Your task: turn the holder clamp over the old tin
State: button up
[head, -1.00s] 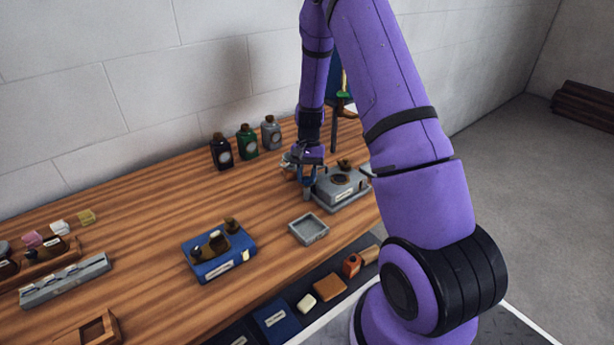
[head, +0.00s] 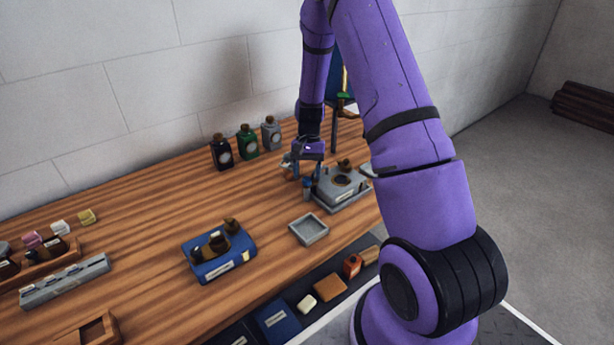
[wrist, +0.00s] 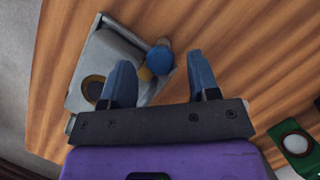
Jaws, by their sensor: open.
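A grey block-shaped holder (head: 329,201) stands at the right end of the bench, with a dark round piece (head: 343,181) on top. That piece shows a brass-coloured rim in the wrist view (wrist: 93,88); I cannot tell whether it is the old tin. A blue-topped knob (wrist: 160,56) with a brass-coloured part (wrist: 145,74) beside it is at the holder's edge, likely the clamp. It shows as a small blue post in the head view (head: 307,189). My gripper (wrist: 160,66) is open, its two blue fingers on either side of the knob and apart from it.
Three bottles, black (head: 222,152), green (head: 247,142) and grey (head: 271,134), stand near the wall. An empty grey tray (head: 309,230) and a blue box (head: 219,257) with dark knobs are in front. The bench between the bottles and blue box is clear.

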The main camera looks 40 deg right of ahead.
aim_at(307, 179)
jog(key=v, duration=0.9)
jog(key=shift+r, duration=0.25)
jog(key=shift+w, duration=0.1)
jog(key=s+a+m+t+h, duration=0.1)
jog(key=s+a+t+h, duration=0.2)
notch_tip(307, 179, down, 10)
jog(key=shift+s+f, duration=0.1)
jog(key=shift+s, duration=0.05)
dwell(0.4)
